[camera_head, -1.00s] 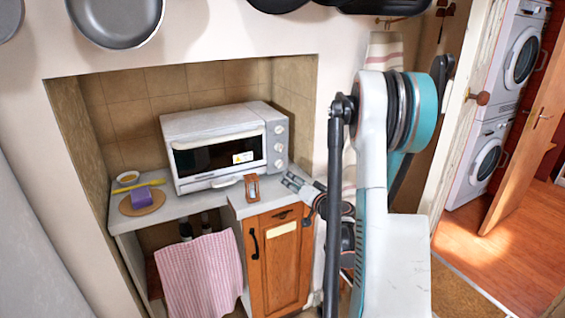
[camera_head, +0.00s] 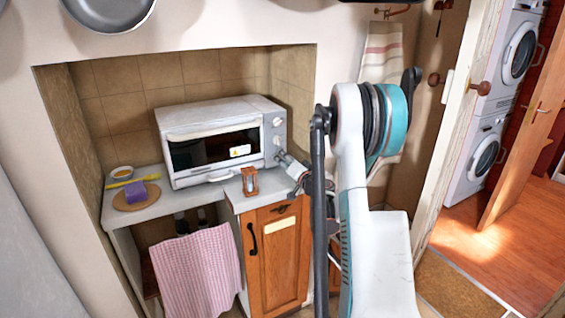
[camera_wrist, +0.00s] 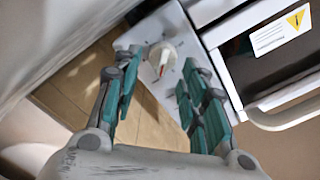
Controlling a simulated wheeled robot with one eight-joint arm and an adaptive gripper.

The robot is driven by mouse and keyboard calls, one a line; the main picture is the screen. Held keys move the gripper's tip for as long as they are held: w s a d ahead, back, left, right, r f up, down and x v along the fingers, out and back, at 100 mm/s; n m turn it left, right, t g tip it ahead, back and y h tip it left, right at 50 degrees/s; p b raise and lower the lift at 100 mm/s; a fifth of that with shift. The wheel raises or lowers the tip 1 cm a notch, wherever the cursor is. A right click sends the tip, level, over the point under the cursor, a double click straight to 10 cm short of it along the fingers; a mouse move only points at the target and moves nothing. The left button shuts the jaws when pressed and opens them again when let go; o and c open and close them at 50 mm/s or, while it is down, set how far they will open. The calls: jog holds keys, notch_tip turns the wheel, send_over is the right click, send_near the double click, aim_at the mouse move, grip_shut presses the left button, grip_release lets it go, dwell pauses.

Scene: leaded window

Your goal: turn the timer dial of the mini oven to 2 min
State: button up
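The white mini oven (camera_head: 214,116) stands on the counter in the tiled niche. Its right-hand panel carries knobs, with upper knobs (camera_head: 277,122) in clear sight and the lowest area covered by my gripper (camera_head: 284,160). In the wrist view, a round white dial (camera_wrist: 162,60) with a red pointer mark lies between and beyond my gripper's fingertips. My gripper is open and its teal-padded fingers stand apart either side of the dial. I cannot tell whether they touch it. The dial's printed marks are too small to read.
A small wooden-framed sand timer (camera_head: 249,181) stands on the counter just left of my gripper. A purple block (camera_head: 135,193) on a round board (camera_head: 150,201) and a small bowl (camera_head: 121,172) are at the left. A pink towel (camera_head: 197,270) hangs below.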

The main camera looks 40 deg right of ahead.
jog(key=shift+w+d, duration=0.1)
jog(key=shift+w, duration=0.6)
jog(key=c, duration=0.9)
jog(key=shift+o, duration=0.2)
jog(key=shift+m, duration=0.8)
jog(key=o, duration=0.9)
jog(key=shift+d, duration=0.1)
jog(key=shift+c, duration=0.2)
jog(key=shift+s, duration=0.1)
